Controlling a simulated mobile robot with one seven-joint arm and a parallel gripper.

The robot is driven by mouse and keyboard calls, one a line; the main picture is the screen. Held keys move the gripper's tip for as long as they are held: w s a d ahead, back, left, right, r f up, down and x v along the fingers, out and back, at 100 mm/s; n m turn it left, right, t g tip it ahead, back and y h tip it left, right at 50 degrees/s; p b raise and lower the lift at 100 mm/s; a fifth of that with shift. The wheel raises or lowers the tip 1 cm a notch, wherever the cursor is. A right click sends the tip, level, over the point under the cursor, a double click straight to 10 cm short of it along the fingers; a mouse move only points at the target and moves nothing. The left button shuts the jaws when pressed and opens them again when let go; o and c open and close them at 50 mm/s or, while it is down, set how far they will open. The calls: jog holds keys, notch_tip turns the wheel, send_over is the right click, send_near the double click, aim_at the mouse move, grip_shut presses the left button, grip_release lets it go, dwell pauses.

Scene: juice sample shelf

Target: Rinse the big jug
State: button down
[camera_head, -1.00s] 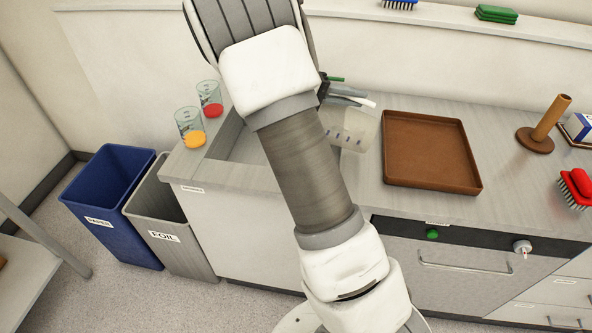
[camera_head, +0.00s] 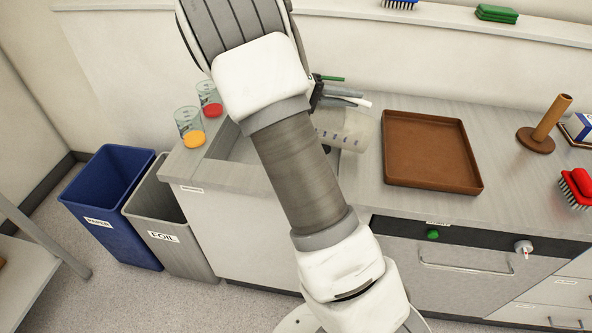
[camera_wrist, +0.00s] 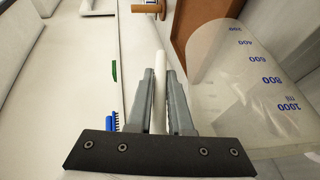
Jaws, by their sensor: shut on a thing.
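The big jug (camera_head: 357,132) is clear with blue volume marks and lies tipped well over in the air, beside the sink's (camera_head: 222,145) right side. In the wrist view the jug (camera_wrist: 235,75) fills the right side, its marks running up to 1000 ml. My gripper (camera_head: 345,96) is shut on its white handle, which shows between the two grey fingers (camera_wrist: 160,78) in the wrist view. My arm hides much of the sink and part of the jug. I cannot tell whether water is running or inside the jug.
A brown tray (camera_head: 432,118) lies right of the jug. Two beakers with red (camera_head: 210,110) and orange (camera_head: 194,139) contents stand at the sink's left. A wooden peg stand (camera_head: 537,140) and red brush (camera_head: 577,190) are at right. Bins (camera_head: 110,205) stand below left.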

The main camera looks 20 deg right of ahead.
aim_at(367, 102)
jog(key=shift+w+a+f, duration=0.2)
jog(key=shift+w+a, duration=0.1)
jog(key=shift+a, duration=0.2)
dwell(0.6)
jog(key=shift+w+a+n+h+b, duration=0.35)
jog(key=shift+a+h+b, duration=0.15)
jog(key=shift+h, duration=0.1)
dwell(0.9)
jog(key=s+d+r+p, duration=0.1)
jog(key=s+d+y+p, duration=0.1)
jog(key=s+d+r+m+y+p, duration=0.1)
jog(key=d, duration=0.1)
jog(key=shift+d+r, duration=0.1)
jog(key=shift+r, duration=0.2)
jog(key=shift+s+d+f+m+t+y+b, duration=0.15)
jog(key=shift+s+d+f+t+y+b, duration=0.1)
jog(key=shift+f+y+b, duration=0.2)
jog(key=shift+s+d+f+m+t+y+b, duration=0.15)
jog(key=shift+d+f+y+b, duration=0.15)
jog(key=shift+b, duration=0.2)
jog(key=shift+f, duration=0.1)
jog(key=shift+y, duration=0.25)
